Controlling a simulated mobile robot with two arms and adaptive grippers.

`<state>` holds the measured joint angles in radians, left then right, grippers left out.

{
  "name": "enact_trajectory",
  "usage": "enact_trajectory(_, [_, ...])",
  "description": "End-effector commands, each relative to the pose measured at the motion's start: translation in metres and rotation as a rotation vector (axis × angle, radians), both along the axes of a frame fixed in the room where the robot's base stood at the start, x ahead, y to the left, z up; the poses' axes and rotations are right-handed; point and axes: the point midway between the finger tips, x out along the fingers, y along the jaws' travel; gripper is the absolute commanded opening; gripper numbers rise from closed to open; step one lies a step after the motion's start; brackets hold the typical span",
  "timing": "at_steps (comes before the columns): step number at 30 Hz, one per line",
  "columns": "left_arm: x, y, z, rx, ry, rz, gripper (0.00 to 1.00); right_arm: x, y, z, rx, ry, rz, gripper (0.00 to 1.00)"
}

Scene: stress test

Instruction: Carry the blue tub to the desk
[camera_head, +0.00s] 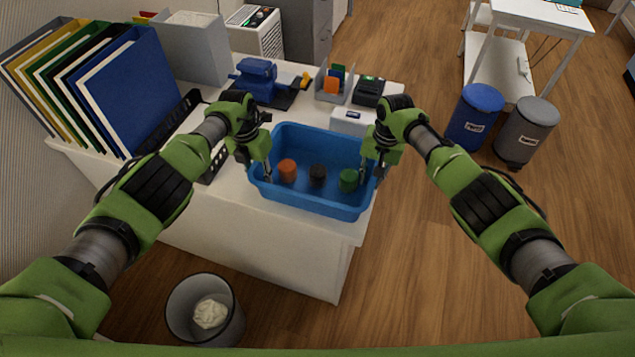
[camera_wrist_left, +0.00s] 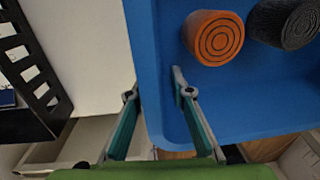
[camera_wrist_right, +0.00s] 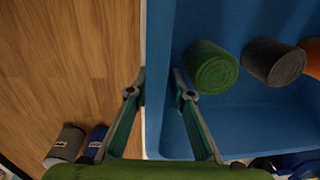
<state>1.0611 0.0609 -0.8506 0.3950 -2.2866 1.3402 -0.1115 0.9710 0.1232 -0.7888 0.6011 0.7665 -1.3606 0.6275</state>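The blue tub (camera_head: 310,203) is over the right part of the white desk (camera_head: 215,205), near its front and right edges. I cannot tell whether it touches the top. It holds an orange (camera_head: 287,171), a black (camera_head: 317,175) and a green (camera_head: 348,180) round piece. My left gripper (camera_head: 268,172) is at the tub's left wall, one finger inside and one outside, closed in on it in the left wrist view (camera_wrist_left: 157,82). My right gripper (camera_head: 372,172) has the right wall between its fingers the same way, as the right wrist view (camera_wrist_right: 160,80) shows.
Binders (camera_head: 115,95), a blue device (camera_head: 258,80), a small organizer (camera_head: 333,85) and a white box (camera_head: 351,122) stand on the desk. A waste bin (camera_head: 185,310) is on the floor in front. Blue (camera_head: 475,115) and grey (camera_head: 526,132) bins stand right. Floor between is clear.

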Motion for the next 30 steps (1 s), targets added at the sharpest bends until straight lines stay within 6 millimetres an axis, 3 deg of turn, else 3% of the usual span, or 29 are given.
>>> enact_trajectory(8, [0.001, 0.004, 0.028, 0.002, -0.004, -0.002, 0.21, 0.0, 0.0, 0.0, 0.001, 0.0, 0.0, 0.21])
enact_trajectory(18, [0.004, 0.009, 0.097, 0.002, -0.003, 0.0, 0.21, 0.0, 0.0, 0.0, 0.001, 0.0, 0.0, 0.21])
enact_trajectory(24, [0.003, 0.01, 0.115, 0.002, 0.0, 0.0, 0.21, 0.0, 0.0, 0.0, 0.001, 0.0, 0.0, 0.21])
enact_trajectory(30, [0.003, 0.01, 0.117, 0.001, 0.001, 0.0, 0.21, 0.001, 0.0, 0.013, 0.002, -0.002, 0.003, 0.21])
